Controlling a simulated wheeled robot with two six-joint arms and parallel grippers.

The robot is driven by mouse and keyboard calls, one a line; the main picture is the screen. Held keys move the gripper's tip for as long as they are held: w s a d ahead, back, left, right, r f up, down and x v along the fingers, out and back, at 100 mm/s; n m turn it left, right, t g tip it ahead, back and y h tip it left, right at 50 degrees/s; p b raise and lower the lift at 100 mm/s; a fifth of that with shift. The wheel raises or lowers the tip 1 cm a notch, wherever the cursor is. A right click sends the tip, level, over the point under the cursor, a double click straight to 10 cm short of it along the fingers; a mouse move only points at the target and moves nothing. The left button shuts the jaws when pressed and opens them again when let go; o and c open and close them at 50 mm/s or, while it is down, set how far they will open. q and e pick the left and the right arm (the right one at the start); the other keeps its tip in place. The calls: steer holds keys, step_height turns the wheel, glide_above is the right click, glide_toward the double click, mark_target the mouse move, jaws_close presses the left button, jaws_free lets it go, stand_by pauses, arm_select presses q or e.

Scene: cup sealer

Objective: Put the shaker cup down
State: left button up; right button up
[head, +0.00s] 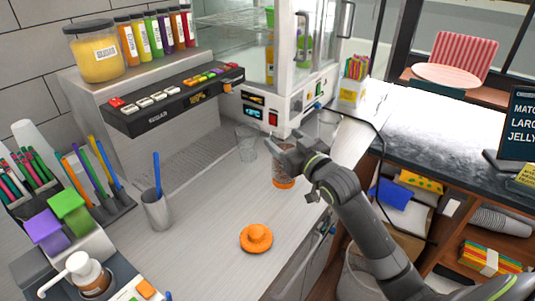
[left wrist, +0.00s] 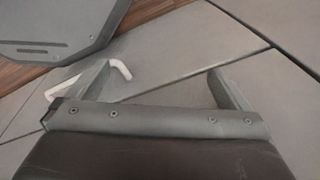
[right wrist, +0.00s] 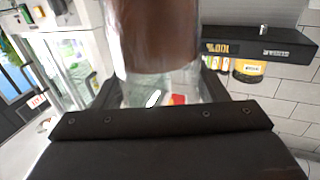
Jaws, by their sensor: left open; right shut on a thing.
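The shaker cup (head: 284,168) is a clear cup with brown contents and an orange base, on or just above the counter; I cannot tell which. My right gripper (head: 290,154) is shut on it, covering its upper part. In the right wrist view the cup (right wrist: 158,40) stands large and blurred between the fingers (right wrist: 160,95). An orange lid (head: 256,238) lies apart on the counter, nearer the front.
A clear empty cup (head: 246,143) stands close to the left of the shaker cup. A metal cup (head: 156,208) with a blue stick is further left. A glass-doored machine (head: 285,60) stands behind. The counter (head: 205,240) around the orange lid is clear.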

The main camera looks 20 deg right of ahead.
steer(key=shift+f, duration=2.75)
steer(key=shift+a+f, duration=0.1)
steer(key=shift+f, duration=0.05)
steer(key=o, duration=1.8)
steer(key=shift+f, duration=0.1)
steer(key=shift+r, duration=0.25)
steer(key=shift+s+f, duration=0.15)
steer(key=shift+s, duration=0.25)
steer(key=s, duration=0.3)
steer(key=s+d, duration=0.1)
steer(key=s, duration=0.3)
steer(key=s+b, duration=0.1)
steer(key=s, duration=0.3)
steer(key=shift+s+d, duration=0.1)
steer(key=shift+d, duration=0.25)
